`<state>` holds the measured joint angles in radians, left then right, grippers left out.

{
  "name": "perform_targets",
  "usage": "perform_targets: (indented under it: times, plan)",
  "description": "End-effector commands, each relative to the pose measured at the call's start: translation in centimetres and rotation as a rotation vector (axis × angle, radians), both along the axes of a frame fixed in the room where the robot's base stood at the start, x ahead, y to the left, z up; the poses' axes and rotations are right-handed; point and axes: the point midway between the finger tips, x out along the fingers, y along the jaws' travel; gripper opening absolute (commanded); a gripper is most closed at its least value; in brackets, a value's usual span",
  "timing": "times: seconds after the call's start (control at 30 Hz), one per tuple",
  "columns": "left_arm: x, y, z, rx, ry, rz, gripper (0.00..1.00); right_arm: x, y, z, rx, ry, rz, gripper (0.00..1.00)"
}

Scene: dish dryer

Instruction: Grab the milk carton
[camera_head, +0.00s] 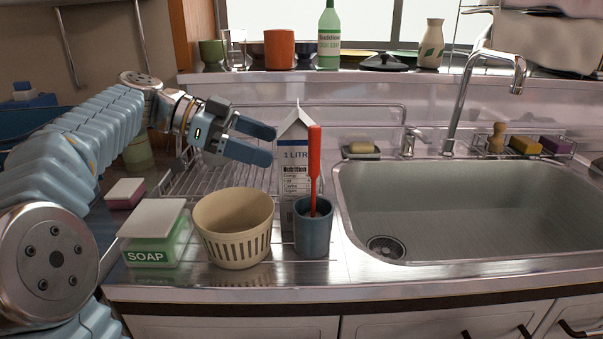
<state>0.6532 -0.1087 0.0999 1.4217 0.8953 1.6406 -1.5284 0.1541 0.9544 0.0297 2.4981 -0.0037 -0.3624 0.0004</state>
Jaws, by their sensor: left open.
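The milk carton (293,156) is white with blue print and a peaked top. It stands upright on the counter by the drying rack, in the middle of the head view. A blue-grey cup with a red-handled utensil in front of it hides its lower right part. My left gripper (273,145) comes in from the left. It is open and empty, with its two fingers pointing right, just left of the carton's upper part. I cannot tell whether a fingertip touches the carton. My right gripper is not in view.
A cream slotted pot (235,228), the blue-grey cup (313,235) with the red utensil (314,165) and a green soap box (155,238) stand in front. A wire rack (205,180) lies behind. The sink (470,205) is empty. A shelf behind holds a green bottle (329,40).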

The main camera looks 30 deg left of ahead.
Motion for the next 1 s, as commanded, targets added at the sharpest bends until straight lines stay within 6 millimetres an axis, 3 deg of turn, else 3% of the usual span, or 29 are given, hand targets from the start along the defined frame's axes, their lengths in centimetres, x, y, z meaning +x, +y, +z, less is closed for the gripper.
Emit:
perform_targets:
  times: [0.53,0.83,1.0]
  plan:
    - [3.9,-5.0,-2.7,-0.001,0.001,-0.001,1.00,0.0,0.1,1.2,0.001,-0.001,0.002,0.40]
    - [4.3,-5.6,-3.1,0.000,0.000,0.001,1.00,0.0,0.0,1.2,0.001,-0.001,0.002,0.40]
    - [4.3,-5.6,-3.0,0.000,0.000,0.001,0.74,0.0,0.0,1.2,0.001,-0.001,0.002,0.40]
